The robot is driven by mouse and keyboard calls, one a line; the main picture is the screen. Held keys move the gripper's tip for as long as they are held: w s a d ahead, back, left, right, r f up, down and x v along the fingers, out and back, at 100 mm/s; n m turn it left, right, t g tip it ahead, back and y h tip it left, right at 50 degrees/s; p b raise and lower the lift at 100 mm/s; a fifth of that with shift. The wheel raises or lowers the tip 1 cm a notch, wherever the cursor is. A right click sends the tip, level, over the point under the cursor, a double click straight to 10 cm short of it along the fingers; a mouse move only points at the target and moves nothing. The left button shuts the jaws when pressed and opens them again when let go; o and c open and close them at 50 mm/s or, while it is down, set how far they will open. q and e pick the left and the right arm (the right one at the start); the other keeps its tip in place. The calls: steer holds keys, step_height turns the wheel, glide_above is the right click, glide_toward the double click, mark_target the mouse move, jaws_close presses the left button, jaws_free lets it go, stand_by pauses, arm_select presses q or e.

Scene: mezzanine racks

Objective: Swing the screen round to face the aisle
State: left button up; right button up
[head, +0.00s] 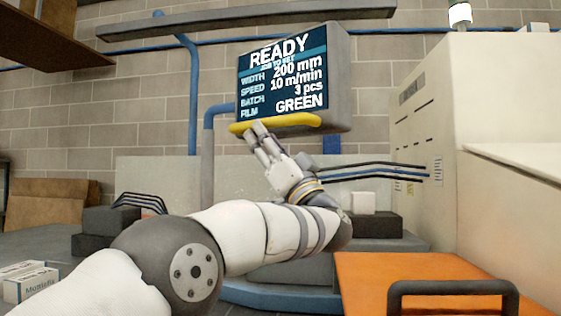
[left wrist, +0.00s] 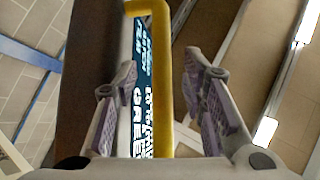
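The screen (head: 283,76) hangs in a grey housing from an overhead arm and shows "READY" with lines of settings. Its face is angled to the left of the picture. A yellow handle (head: 290,121) runs along its lower edge. My left gripper (head: 256,128) reaches up to the left part of this handle. In the left wrist view, the yellow handle (left wrist: 163,90) lies between the two spread fingers of my left gripper (left wrist: 160,70), with gaps showing on both sides. My right gripper is in neither view.
A beige machine cabinet (head: 420,140) stands at the right. An orange surface (head: 370,275) with a dark bar handle (head: 452,288) is at the lower right. Dark blocks (head: 108,220) sit at the left. The overhead beam (head: 245,17) is above the screen.

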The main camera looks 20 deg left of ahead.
arm_select(q)
steer(key=v, duration=0.7)
steer(key=shift+c, duration=1.4)
steer(key=a+h, duration=0.1)
steer(key=w+a+n+t+h+p, duration=0.1)
steer(key=a, duration=0.1)
steer(key=a+t+h, duration=0.1)
steer(key=shift+w+a+r+n, duration=0.25)
steer(key=shift+w+r+n, duration=0.15)
jaws_close()
steer(key=n+t+h+p, duration=0.3)
steer(key=n+h+p, duration=0.4)
steer(key=n+h, duration=1.7)
glide_toward(336, 126)
steer(key=w, duration=0.2)
steer(key=w+m+h, duration=0.1)
steer(key=w, duration=0.1)
steer(key=w+d+m, duration=0.1)
steer(key=w, duration=0.2)
steer(key=shift+f+h, duration=0.2)
steer(key=shift+h, duration=0.2)
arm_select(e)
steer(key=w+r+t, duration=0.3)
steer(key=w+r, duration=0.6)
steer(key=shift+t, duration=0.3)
